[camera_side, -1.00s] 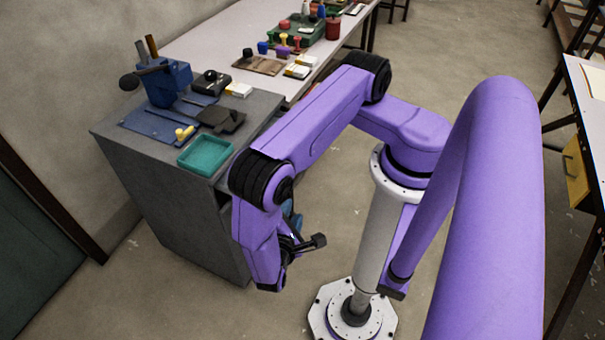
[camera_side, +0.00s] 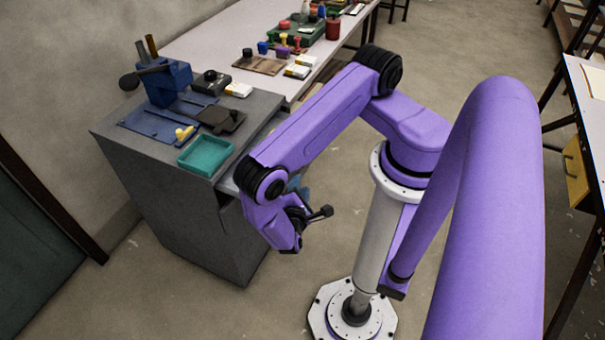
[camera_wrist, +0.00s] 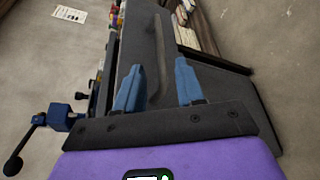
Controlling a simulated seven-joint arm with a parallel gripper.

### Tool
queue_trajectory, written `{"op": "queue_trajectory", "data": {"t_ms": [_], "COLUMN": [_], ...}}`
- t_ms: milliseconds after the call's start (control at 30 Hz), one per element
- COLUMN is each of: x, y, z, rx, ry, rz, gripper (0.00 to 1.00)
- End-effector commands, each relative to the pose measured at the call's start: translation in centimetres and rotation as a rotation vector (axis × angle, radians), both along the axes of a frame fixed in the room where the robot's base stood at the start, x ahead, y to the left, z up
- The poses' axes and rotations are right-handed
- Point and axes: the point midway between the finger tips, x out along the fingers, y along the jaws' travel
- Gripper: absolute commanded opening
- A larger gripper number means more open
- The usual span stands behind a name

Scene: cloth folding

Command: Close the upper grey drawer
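The upper grey drawer shows in the wrist view as a dark grey front (camera_wrist: 135,45) with a long bar handle (camera_wrist: 160,50). In the side view, a strip of the drawer (camera_side: 228,184) juts out from the grey cabinet (camera_side: 165,195), and my arm hides most of it. My gripper (camera_wrist: 157,82) has two blue fingers spread apart, with the handle appearing between them in the picture. I cannot tell whether they touch it. In the side view my gripper (camera_side: 297,187) is beside the cabinet's front, mostly hidden behind my wrist.
On the cabinet top are a green tray (camera_side: 206,155), a blue vise (camera_side: 167,82) and a dark flat item (camera_side: 221,118). A long table (camera_side: 215,40) with several small objects adjoins the cabinet. Stacked items (camera_wrist: 197,27) show beyond the drawer front. The floor beside the cabinet is clear.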

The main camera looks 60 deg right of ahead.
Motion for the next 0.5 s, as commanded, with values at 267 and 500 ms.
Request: {"op": "queue_trajectory", "data": {"t_ms": [267, 500], "x": [1.3, 2.0], "y": [-4.4, -6.2], "z": [-1.0, -1.5], "rx": [-0.001, 0.002], "ry": [0.001, 0.001], "rz": [-0.006, -0.002], "gripper": [0.38, 0.38]}}
